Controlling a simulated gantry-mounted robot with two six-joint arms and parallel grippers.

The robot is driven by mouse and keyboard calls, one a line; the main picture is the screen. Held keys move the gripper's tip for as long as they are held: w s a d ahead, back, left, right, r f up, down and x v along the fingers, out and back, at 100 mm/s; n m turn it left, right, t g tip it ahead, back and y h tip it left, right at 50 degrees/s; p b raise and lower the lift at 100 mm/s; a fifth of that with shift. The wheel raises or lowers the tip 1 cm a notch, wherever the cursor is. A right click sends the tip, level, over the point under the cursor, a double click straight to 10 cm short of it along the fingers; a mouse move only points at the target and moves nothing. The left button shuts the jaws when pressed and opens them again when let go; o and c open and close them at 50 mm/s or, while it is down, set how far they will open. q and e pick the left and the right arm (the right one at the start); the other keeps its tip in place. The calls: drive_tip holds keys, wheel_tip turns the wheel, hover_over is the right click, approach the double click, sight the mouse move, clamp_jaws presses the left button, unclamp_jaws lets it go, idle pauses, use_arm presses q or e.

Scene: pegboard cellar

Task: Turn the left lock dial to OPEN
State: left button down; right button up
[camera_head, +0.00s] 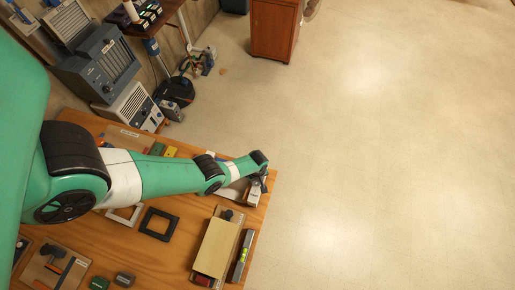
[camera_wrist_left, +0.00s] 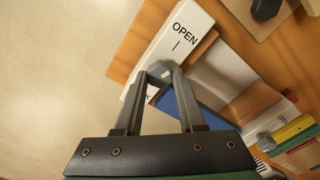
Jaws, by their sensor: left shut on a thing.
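A white plate (camera_wrist_left: 182,32) at the table's edge reads "OPEN" with a short black line under it in the left wrist view. Further along it, part of other lettering shows beside my fingers. A grey lock dial (camera_wrist_left: 160,69) sits on this plate. My left gripper (camera_wrist_left: 160,74) is shut on the dial, with a fingertip on either side of it. The fingers hide much of the dial, so I cannot tell which way it points. In the head view my left gripper (camera_head: 261,178) is at the table's right edge, over the white plate (camera_head: 252,196).
A long tan block (camera_head: 216,247) and a spirit level (camera_head: 242,256) lie on the wooden table toward the front right. A black frame (camera_head: 158,224) lies left of them. Yellow and green blocks lie behind my arm. Open floor (camera_head: 390,150) is to the right.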

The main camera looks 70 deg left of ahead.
sight(257, 181)
use_arm(q)
drive_tip(key=shift+n, duration=1.9)
drive_tip(key=c, duration=0.5)
unclamp_jaws()
wheel_tip(257, 181, up, 12)
drive_tip(key=p, duration=1.1)
drive_tip(key=shift+f+p, duration=0.2)
drive_tip(key=shift+p, duration=0.1)
